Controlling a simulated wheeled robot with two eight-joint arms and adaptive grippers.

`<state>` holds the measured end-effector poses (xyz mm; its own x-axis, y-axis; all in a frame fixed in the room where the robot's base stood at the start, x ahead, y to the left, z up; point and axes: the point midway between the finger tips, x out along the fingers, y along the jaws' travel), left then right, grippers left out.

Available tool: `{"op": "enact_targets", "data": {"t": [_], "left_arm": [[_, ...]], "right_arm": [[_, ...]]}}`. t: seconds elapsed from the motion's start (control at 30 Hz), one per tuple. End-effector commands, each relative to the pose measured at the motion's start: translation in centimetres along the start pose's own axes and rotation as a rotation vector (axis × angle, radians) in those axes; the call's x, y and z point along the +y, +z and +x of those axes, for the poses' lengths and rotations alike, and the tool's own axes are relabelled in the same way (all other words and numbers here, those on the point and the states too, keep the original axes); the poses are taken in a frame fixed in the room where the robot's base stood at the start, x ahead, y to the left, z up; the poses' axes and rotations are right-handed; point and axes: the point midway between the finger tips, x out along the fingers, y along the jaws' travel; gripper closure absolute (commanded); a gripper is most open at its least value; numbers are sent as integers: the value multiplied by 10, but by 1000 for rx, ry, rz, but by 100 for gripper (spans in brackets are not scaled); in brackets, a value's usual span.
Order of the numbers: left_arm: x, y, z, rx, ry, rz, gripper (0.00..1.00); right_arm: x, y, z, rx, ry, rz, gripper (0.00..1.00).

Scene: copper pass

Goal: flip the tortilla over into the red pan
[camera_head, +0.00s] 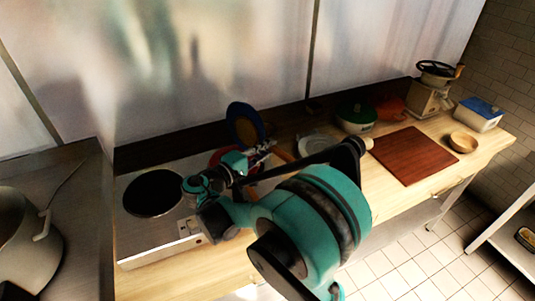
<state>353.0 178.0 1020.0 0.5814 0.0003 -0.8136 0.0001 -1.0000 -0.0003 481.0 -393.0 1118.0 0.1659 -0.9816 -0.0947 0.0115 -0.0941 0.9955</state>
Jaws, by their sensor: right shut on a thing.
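A blue pan (233,109) is tipped up steeply, almost on edge, above the hob area. The exact grip is small and partly covered. My left gripper is not in view.
A black hotplate (153,193) lies left of the pans. Right along the counter are a grey plate (318,143), a green-lidded pot (356,118), a brown board (413,155), a wooden bowl (462,142), a grinder (430,97) and a blue-lidded box (479,115). A large pot (25,235) stands far left.

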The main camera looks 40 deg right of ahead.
Motion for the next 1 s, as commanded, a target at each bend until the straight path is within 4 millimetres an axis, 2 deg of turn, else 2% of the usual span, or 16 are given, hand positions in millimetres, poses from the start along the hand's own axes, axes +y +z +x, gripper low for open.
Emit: {"op": "enact_targets", "data": {"t": [0.03,0.7,1.0], "left_arm": [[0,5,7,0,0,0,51],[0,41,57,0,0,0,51],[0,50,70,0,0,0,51]], "right_arm": [[-5,0,-1,2,19,1,100],[-17,0,-16,2,273,1,100],[-18,0,-22,2,349,1,100]]}}
